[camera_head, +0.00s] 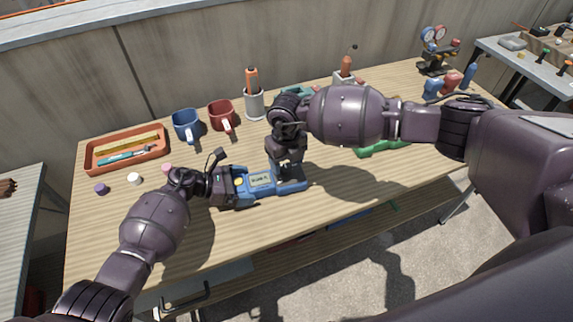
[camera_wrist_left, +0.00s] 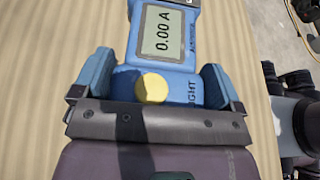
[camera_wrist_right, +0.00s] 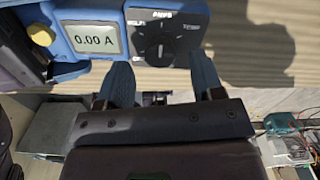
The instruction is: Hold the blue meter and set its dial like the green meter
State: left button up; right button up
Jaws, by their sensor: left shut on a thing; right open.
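The blue meter (camera_head: 262,180) lies on the wooden table. My left gripper (camera_head: 224,187) is shut on its end near the yellow button (camera_wrist_left: 151,88). The meter's screen (camera_wrist_left: 164,33) reads 0.00 A. The black dial (camera_wrist_right: 160,46) shows in the right wrist view; its small labels and pointer are hard to read. My right gripper (camera_head: 289,178) is open at the meter's dial end, and its fingers (camera_wrist_right: 160,72) are apart beside the dial. A green object (camera_head: 385,148), possibly the green meter, lies to the right, partly hidden by my right arm; its dial is not visible.
An orange tray (camera_head: 98,170) with tools, a blue mug (camera_head: 186,124), a red mug (camera_head: 221,114) and a grey holder (camera_head: 254,104) stand along the back. Small caps lie left of the meter. A gauge set (camera_head: 436,52) stands at the far right. The front left table is clear.

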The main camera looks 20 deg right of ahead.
aim_at(235, 185)
notch_tip(235, 185, up, 10)
dwell(0.4)
jog(key=shift+f, duration=0.1)
pick_arm(q)
jog(key=o, duration=0.9)
jog(key=shift+a, duration=0.1)
jog(key=shift+p+v, duration=0.3)
jog(key=shift+v, duration=4.15)
pick_arm(e)
jog(key=shift+r, duration=0.85)
